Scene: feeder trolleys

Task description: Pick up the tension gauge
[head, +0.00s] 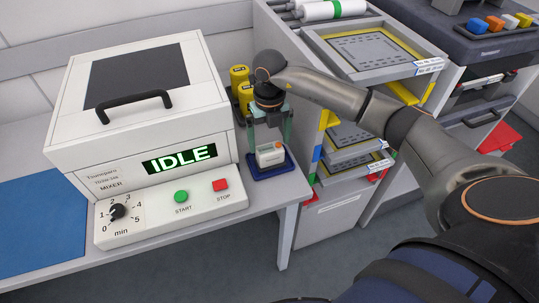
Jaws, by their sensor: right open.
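The tension gauge (270,156) appears to be the small white device with an orange button and a small display. It sits in a dark blue tray (288,166) at the right end of the table, beside the mixer. My right gripper (270,140) points down over it from behind and above. Its two fingers are spread apart, with nothing held between them. I cannot tell whether the fingers touch the gauge. My left gripper is not in view.
The white mixer (165,130), its display reading IDLE, stands close on the left. Yellow containers (240,77) stand just behind my right gripper. A trolley with shelved trays (370,50) is on the right. A blue mat (40,225) lies at far left.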

